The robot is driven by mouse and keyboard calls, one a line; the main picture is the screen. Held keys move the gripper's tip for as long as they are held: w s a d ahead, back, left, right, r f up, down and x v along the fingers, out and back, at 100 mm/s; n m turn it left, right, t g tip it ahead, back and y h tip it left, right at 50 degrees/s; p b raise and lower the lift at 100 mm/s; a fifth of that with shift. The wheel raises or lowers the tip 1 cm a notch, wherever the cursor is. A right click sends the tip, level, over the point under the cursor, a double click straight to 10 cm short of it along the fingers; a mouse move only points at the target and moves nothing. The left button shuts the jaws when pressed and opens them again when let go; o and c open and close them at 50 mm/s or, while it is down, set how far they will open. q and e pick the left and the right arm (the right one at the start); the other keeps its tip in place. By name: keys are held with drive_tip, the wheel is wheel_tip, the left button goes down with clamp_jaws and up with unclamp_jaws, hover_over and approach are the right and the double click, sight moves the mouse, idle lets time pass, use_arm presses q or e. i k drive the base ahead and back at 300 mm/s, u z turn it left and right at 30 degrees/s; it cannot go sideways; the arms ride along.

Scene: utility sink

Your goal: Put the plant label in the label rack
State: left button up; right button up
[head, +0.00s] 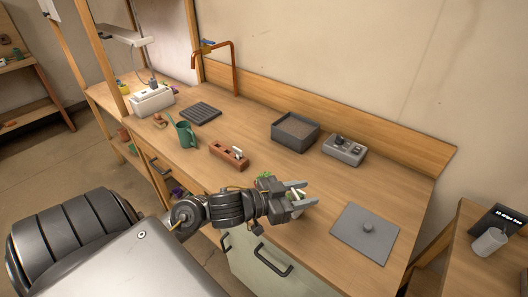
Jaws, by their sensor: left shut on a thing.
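My left gripper (299,194) reaches in over the front part of the bench, its fingers pointing right. It is shut on a small pale piece (296,196), which looks like the plant label; the fingers and wrist hide most of it. The label rack appears to be the reddish-brown slotted block (224,156) on the bench, behind and left of the gripper. The gripper is apart from the rack. My right gripper is not in view.
A green plant-like thing (265,177) shows just behind my gripper, partly hidden. A green watering can (185,133) stands left of the rack. A grey tray (290,137) and a grey box (344,149) stand behind. A grey plate with a knob (364,234) lies at right.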

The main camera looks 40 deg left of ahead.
sight(219, 152)
drive_tip(key=u, duration=0.5)
drive_tip(key=k, duration=0.65)
drive_tip(key=u, duration=0.9)
drive_tip(key=i, duration=1.3)
drive_tip(key=z, duration=0.7)
